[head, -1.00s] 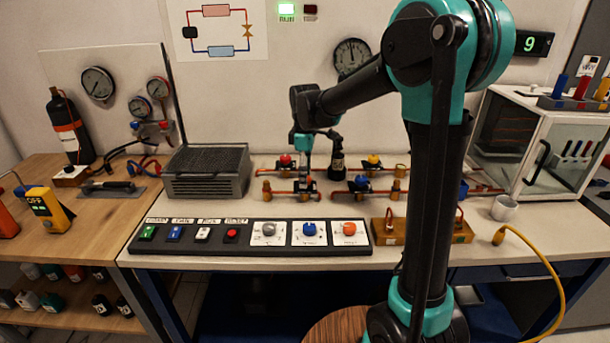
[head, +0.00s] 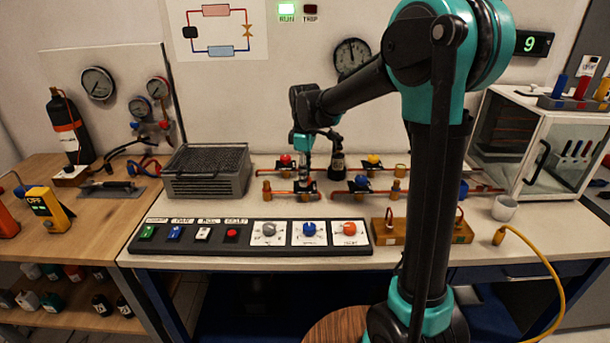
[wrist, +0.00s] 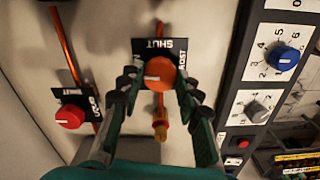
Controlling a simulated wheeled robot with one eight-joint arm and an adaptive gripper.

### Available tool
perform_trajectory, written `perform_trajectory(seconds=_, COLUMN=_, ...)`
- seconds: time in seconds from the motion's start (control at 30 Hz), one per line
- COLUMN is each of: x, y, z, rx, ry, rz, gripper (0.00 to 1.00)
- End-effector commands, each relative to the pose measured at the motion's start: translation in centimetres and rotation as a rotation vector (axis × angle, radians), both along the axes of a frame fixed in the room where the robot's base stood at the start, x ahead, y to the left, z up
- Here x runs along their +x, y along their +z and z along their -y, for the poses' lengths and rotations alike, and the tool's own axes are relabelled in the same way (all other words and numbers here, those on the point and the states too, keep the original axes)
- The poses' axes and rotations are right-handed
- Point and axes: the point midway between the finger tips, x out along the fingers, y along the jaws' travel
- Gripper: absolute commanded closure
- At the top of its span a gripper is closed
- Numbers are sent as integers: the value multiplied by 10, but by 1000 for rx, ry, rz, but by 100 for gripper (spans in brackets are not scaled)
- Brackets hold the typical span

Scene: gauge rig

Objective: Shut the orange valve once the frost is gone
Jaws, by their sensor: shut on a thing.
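The orange valve (wrist: 160,73) sits on a copper pipe in the wrist view, in front of a black plate marked SHUT, with a second word partly hidden that ends in OST. A pale mark lies on the left of its face, not toward the word SHUT. My gripper (wrist: 158,92) has its fingers closed on either side of the knob. In the head view my gripper (head: 304,186) is down at the pipe row and hides most of the orange valve. I cannot make out frost on the pipe.
A red valve (wrist: 69,116) is left of the orange one in the wrist view. Yellow (head: 374,158) and blue (head: 361,180) valves stand to the right in the head view. The switch panel (head: 190,247) lies in front; a wall display (head: 531,43) reads 9.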

Motion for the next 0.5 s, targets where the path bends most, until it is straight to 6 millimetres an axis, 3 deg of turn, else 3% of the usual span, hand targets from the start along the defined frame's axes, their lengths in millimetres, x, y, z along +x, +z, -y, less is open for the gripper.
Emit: perform_trajectory(seconds=0.5, x=0, y=0, z=0, rx=0, ry=-427, rz=0, gripper=95)
